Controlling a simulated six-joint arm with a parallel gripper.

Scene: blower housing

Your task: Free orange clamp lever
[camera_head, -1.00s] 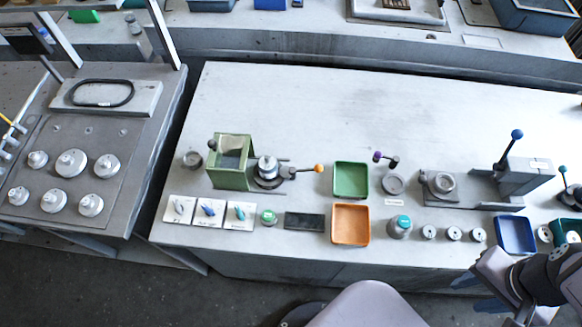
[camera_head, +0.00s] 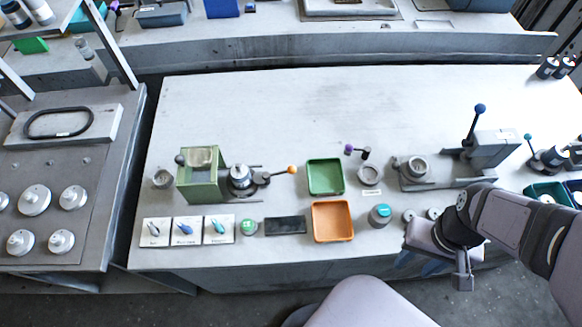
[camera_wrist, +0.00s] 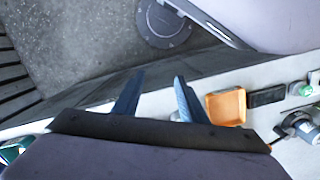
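The orange-knobbed clamp lever (camera_head: 291,170) points right from the clamp fixture (camera_head: 240,180) on the bench. A silver round part sits in the fixture, beside a green open box housing (camera_head: 202,176). In the wrist view, part of a dark fixture (camera_wrist: 300,124) shows at the right edge; I cannot make out the orange knob there. My gripper (camera_wrist: 152,78) is open, with two blue fingers apart and nothing between them. In the head view it is at the bench's front edge, well right of the lever and nearer the front.
A green tray (camera_head: 325,178) and an orange tray (camera_head: 333,221) lie right of the lever. A purple-knobbed lever (camera_head: 358,151) and a blue-knobbed press (camera_head: 480,150) stand farther right. Small parts and white cards (camera_head: 187,231) line the front. The rear bench (camera_head: 250,110) is clear.

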